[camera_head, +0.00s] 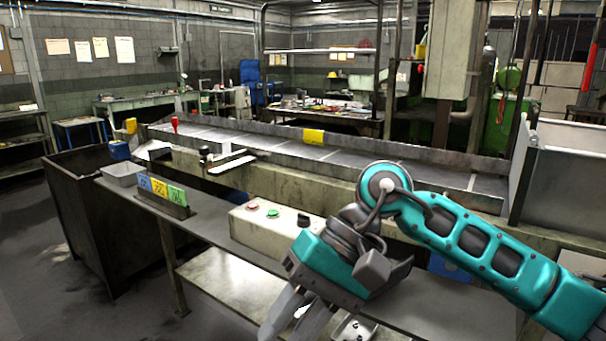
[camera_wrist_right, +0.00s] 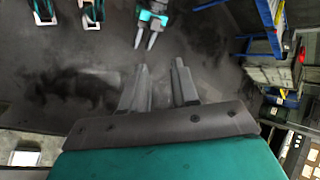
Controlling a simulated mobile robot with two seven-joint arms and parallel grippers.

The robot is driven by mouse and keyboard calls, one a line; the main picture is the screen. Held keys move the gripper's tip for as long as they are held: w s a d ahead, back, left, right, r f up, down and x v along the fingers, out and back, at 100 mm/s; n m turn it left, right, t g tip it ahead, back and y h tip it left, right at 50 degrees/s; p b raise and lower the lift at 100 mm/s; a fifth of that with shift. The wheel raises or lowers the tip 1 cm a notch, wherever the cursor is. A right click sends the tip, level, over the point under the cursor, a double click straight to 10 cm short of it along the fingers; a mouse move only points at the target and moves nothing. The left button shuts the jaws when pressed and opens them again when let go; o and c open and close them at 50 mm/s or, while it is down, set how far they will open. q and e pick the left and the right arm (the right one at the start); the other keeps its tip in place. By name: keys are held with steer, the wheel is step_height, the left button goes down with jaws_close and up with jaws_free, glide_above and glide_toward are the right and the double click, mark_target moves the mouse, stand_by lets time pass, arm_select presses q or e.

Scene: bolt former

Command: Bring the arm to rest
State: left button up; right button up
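My right gripper (camera_head: 300,318) comes in from the right on its teal arm and points down and to the left in front of the workbench. In the right wrist view its two grey fingers (camera_wrist_right: 160,88) stand apart with only dark floor between them, so it is open and empty. The head view does not show my left arm. At the top of the right wrist view, a teal gripper, which looks like my left one (camera_wrist_right: 146,40), shows two slim fingers apart with nothing visible between them.
A bench (camera_head: 235,270) with a control box (camera_head: 270,228) stands beside and behind the right gripper. A long conveyor trough (camera_head: 345,155) runs behind it. A dark bin (camera_head: 75,185) stands at the left. Open floor (camera_head: 60,300) lies at the lower left.

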steer(key=s+a+r+m+y, duration=0.1)
steer(key=a+r+m+y, duration=0.15)
steer(key=m+y, duration=0.55)
steer(key=a+r+m+y, duration=0.25)
steer(key=m+y, duration=0.35)
steer(key=m, duration=0.3)
steer(key=w+d+f+m+t+h, duration=0.2)
steer(key=w+d+f+m+t, duration=0.2)
steer(key=m+t, duration=0.8)
steer(key=w+d+f+m+t+h, duration=0.3)
steer(key=m+t, duration=0.5)
steer(key=m, duration=0.9)
steer(key=s+d+f+m+t+h, duration=0.1)
steer(key=d+f+m+h, duration=0.4)
steer(key=f+m, duration=0.3)
steer(key=d+f+m+h, duration=0.5)
steer(key=f+m, duration=0.3)
steer(key=s+d+f+m+g+h, duration=0.4)
steer(key=s+d+f+m, duration=0.3)
steer(key=f, duration=0.7)
steer(key=s+m+g, duration=0.1)
steer(key=s+m, duration=0.1)
steer(key=s, duration=0.2)
steer(key=shift+s+d+m+g, duration=0.15)
steer(key=shift+s+m+g, duration=0.15)
steer(key=shift+s+m, duration=0.1)
steer(key=shift+o, duration=0.4)
